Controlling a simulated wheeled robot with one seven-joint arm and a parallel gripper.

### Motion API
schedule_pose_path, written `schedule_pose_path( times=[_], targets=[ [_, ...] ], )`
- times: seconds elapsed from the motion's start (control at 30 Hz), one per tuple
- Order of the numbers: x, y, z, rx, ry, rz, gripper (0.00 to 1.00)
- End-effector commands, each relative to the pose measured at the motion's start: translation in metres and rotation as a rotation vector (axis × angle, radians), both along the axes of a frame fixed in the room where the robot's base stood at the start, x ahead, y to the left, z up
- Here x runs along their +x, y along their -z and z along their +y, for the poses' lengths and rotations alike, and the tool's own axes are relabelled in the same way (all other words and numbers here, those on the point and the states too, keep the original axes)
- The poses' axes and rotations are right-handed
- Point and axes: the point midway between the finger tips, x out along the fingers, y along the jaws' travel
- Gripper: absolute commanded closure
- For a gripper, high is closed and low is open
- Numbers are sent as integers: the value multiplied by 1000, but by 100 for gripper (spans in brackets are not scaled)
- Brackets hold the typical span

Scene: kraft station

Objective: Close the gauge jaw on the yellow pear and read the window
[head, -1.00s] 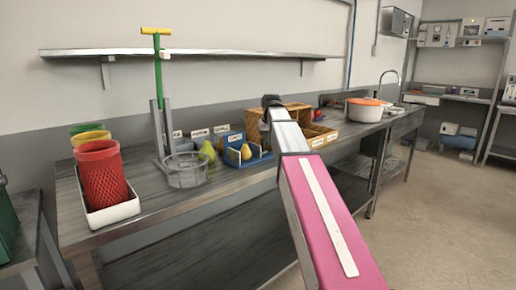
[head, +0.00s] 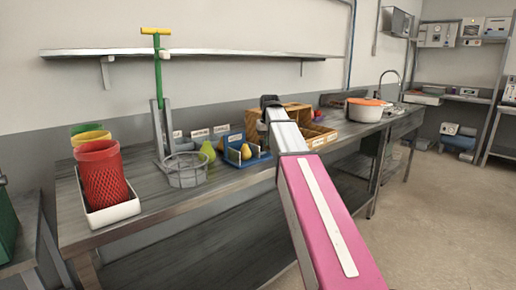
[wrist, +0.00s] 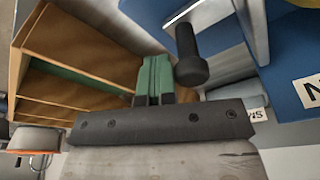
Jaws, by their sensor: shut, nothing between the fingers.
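The yellow pear (head: 246,152) sits in the blue gauge (head: 258,157) on the bench in the head view. Whether the gauge's jaw touches the pear is too small to tell, and no window reading is legible. In the wrist view, blue gauge parts (wrist: 280,82) fill the right side, and a black knob (wrist: 191,70) on a rod stands close beside my gripper. My gripper (wrist: 153,72) has green fingers that are shut together and empty, just left of the knob. The fingers are hidden in the head view.
A wooden crate (wrist: 75,58) stands left of my fingers in the wrist view. A green-yellow pear (head: 208,150) and a wire basket (head: 187,172) are left of the gauge. A white tray (head: 112,214) holds a red mesh bin (head: 101,178). A pot (head: 362,113) stands far right.

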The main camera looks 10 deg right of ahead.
Motion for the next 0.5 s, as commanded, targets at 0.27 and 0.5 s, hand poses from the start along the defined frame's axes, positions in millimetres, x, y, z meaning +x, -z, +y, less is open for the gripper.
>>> schedule_pose_path(
  times=[0.27, 0.5],
  targets=[
    [-4, 0, 6, 1, 0, 0, 100],
    [-2, -8, 4, 1, 0, -1, 100]
  ],
)
